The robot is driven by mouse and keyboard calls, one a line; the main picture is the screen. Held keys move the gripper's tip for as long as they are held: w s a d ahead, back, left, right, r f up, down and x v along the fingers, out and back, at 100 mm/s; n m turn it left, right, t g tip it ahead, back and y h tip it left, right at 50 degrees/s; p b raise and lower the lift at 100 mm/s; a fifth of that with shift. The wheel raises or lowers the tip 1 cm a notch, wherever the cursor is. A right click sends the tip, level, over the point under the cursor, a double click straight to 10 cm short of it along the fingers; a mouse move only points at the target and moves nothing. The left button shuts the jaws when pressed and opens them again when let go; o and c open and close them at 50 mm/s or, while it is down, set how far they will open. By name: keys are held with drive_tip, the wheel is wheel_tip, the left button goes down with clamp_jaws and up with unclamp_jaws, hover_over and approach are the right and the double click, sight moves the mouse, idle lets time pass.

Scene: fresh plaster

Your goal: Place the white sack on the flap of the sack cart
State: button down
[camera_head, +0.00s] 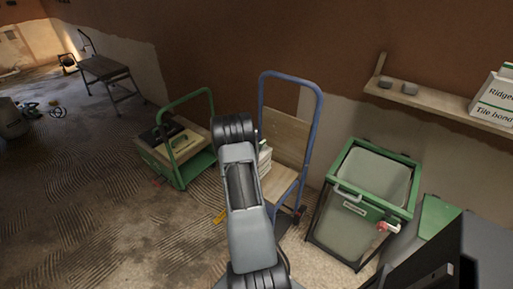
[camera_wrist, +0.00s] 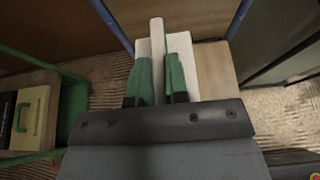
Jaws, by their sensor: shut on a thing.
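My gripper (camera_wrist: 158,60) shows in the wrist view with its two green fingers shut on the white sack (camera_wrist: 157,42). A narrow pale strip of it stands between the fingers, with wider white surface on both sides. The white sack (camera_head: 265,159) shows partly in the head view, beside my arm. The blue-framed sack cart (camera_head: 319,125) stands against the wall, with a wooden back panel and a wooden flap (camera_head: 281,180). The flap (camera_wrist: 215,72) also shows right of the sack in the wrist view. I cannot tell whether sack and flap touch. My arm hides the gripper in the head view.
A green trolley (camera_head: 183,165) with boxes stands left of the cart. A green-framed grey bin (camera_head: 345,220) stands close on its right. A wall shelf (camera_head: 430,103) at the right holds more white sacks (camera_head: 495,97). The ridged floor at the left is mostly clear.

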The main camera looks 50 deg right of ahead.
drive_tip(key=shift+w+d+f, duration=0.1)
drive_tip(key=shift+f, duration=1.4)
drive_tip(key=shift+f+b, duration=0.25)
drive_tip(key=shift+b, duration=0.05)
drive_tip(key=c, duration=1.1)
unclamp_jaws()
